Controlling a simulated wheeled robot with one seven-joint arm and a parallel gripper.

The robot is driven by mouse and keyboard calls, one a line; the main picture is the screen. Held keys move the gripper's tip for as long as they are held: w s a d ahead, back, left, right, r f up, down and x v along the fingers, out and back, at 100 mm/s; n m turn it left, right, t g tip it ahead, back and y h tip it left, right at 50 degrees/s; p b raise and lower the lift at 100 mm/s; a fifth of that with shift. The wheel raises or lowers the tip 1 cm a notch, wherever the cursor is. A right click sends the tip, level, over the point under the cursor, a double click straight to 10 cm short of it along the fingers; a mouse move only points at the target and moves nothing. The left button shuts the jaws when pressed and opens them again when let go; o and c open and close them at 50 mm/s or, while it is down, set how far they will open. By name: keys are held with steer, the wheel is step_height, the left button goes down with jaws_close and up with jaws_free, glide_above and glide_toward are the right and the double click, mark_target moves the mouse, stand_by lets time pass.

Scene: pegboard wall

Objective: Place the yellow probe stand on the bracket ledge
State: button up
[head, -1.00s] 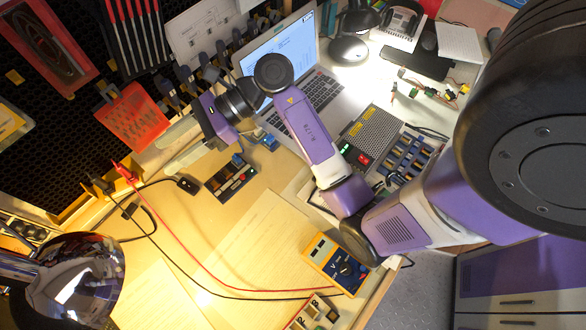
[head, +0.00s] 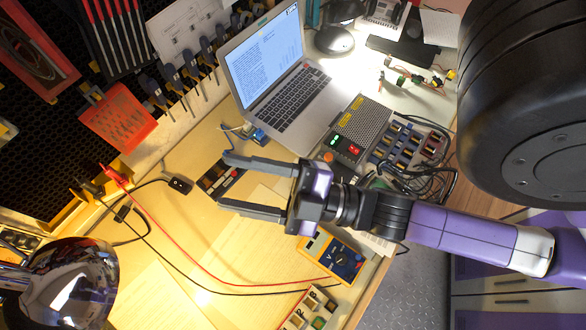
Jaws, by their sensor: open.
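A yellow piece (head: 82,210) lies along the foot of the pegboard at the left, with the red probe (head: 115,177) and black probe (head: 88,187) at it. I cannot clearly tell the probe stand from the bracket ledge there. My gripper (head: 222,181) is open, with two long dark fingers pointing left above the desk. It is empty and well to the right of the yellow piece. A dark parts tray (head: 214,182) shows between and behind its fingertips.
A yellow multimeter (head: 340,258) sits at the desk's front, below my gripper in the picture. Red and black leads cross the desk. An open laptop (head: 285,95) and a power supply (head: 358,130) stand above. A shiny lamp head (head: 70,285) fills the lower left.

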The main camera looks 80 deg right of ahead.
steer(key=s+f+m+g+h, duration=0.2)
steer(key=s+f+m+g, duration=0.3)
steer(key=m, duration=0.5)
steer(key=s+f, duration=0.2)
steer(key=s, duration=0.1)
steer(key=shift+s+d+f+g+h, duration=0.2)
steer(key=shift+d+f+g+h, duration=0.1)
steer(key=shift+g, duration=0.1)
